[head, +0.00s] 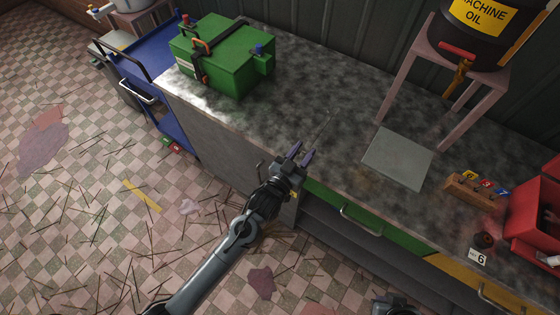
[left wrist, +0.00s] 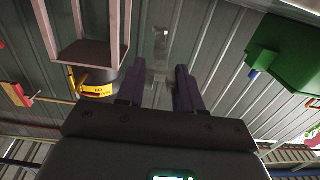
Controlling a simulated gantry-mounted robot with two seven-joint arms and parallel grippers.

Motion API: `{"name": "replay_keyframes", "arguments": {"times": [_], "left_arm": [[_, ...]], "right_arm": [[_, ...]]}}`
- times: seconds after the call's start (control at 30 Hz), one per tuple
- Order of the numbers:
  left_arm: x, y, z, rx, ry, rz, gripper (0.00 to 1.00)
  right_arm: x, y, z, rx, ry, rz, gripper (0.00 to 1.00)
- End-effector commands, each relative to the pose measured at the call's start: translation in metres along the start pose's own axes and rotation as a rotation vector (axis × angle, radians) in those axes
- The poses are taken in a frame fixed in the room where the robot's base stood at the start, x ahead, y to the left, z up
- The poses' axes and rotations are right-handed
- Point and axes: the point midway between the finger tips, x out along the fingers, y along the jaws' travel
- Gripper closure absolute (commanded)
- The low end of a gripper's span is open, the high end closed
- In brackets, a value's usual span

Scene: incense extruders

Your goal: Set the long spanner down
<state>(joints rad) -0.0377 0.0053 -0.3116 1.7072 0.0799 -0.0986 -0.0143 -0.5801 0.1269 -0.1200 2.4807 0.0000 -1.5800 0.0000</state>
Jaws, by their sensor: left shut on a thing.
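My left gripper (head: 302,154) is over the front part of the dark mottled worktop (head: 300,105), between the green box and the grey plate. Its two dark fingers are shut on the long spanner (head: 323,127), a thin grey shape that is hard to make out against the worktop and points toward the back wall. In the left wrist view the spanner (left wrist: 161,45) shows as a pale grey shape standing out between the fingers (left wrist: 160,88). I cannot tell how high it is above the worktop. My right gripper's fingers are not seen.
A green box (head: 222,55) stands on the worktop at the left. A flat grey plate (head: 398,158) lies right of the gripper, before a pink stand (head: 396,85) bearing an oil drum (head: 480,30). A wooden block (head: 470,192) and red case (head: 535,215) are at the right.

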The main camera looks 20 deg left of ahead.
Motion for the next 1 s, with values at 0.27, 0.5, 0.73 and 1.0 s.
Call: {"name": "replay_keyframes", "arguments": {"times": [0.27, 0.5, 0.73, 1.0], "left_arm": [[-0.028, -0.045, 0.032, 0.003, -0.001, 0.0, 0.98], [-0.038, -0.061, 0.043, 0.001, 0.002, 0.001, 0.98], [-0.038, -0.062, 0.063, 0.0, 0.0, 0.001, 0.98], [-0.038, -0.062, 0.079, 0.0, 0.003, 0.001, 0.98]], "right_arm": [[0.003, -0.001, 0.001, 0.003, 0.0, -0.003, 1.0], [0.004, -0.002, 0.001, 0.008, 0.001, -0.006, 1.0], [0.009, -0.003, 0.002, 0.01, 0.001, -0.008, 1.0], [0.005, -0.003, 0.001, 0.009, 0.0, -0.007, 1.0]]}}
